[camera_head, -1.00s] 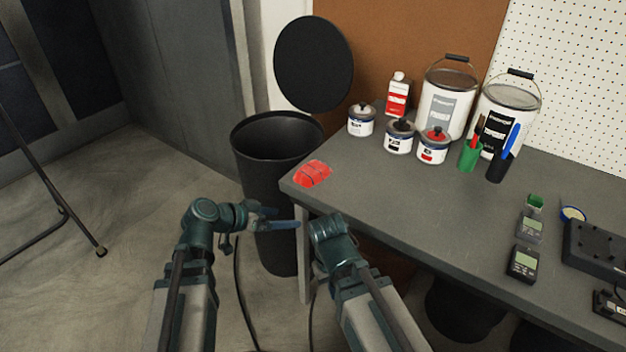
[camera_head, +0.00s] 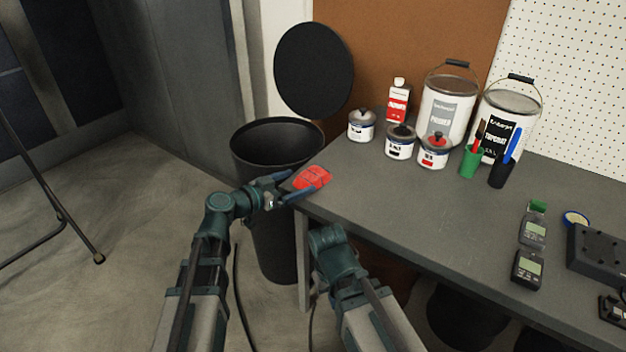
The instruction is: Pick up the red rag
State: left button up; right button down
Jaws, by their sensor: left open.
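The red rag (camera_head: 313,177) lies crumpled on the near left corner of the grey workbench (camera_head: 400,205). My left gripper (camera_head: 296,183) is open at that corner, its blue fingers pointing right toward the rag. One finger is at the rag's far left side and the other at its near edge; I cannot tell whether they touch it. My right arm (camera_head: 330,240) is folded in front of the bench's front edge; its fingers are hidden.
An open black bin (camera_head: 276,140) with its lid raised stands left of the bench. Paint cans (camera_head: 400,142), a red and white bottle (camera_head: 397,100) and large buckets (camera_head: 446,105) stand at the back. Meters (camera_head: 528,268) lie at the right. The bench middle is clear.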

aim_at(313, 174)
pick_arm(q)
jog(key=shift+b+x, duration=0.35)
jog(key=shift+x, duration=2.9)
jog(key=shift+s+r, duration=0.15)
jog(key=c, duration=1.1)
